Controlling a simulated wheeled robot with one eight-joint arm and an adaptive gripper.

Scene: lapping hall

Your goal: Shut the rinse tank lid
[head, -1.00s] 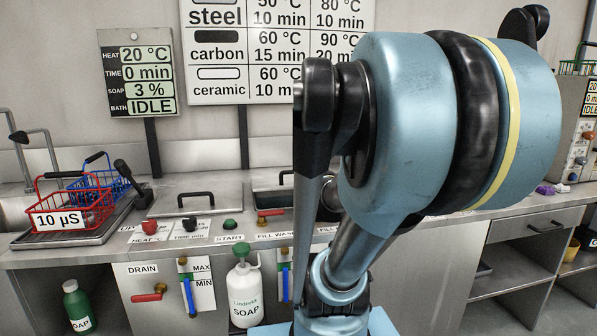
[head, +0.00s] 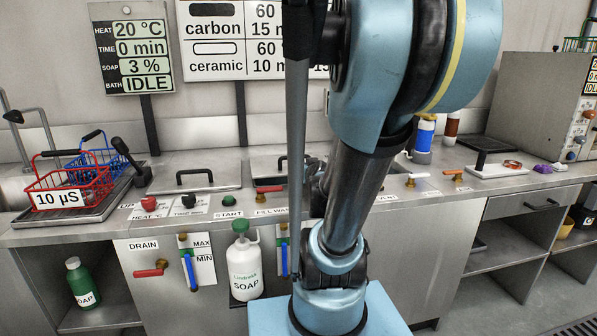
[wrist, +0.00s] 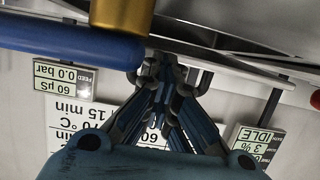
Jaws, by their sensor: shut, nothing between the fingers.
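Two steel tank lids with black handles are set in the counter in the head view. The left lid (head: 180,184) looks flat and shut. The right lid (head: 264,169) is partly hidden behind my arm, and I cannot tell how far it is shut. No readable label shows which tank is the rinse tank. My gripper is out of the head view. In the wrist view my gripper (wrist: 163,62) is shut and empty, its fingertips together near a blue pipe (wrist: 65,42) and a brass fitting (wrist: 122,14); I cannot tell whether they touch.
A red basket (head: 70,188) and a blue basket (head: 100,160) stand on the left drainboard. A black lever (head: 128,158) rises beside them. Buttons and taps line the counter's front. A white soap bottle (head: 245,268) stands below. A grey machine (head: 540,105) stands right.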

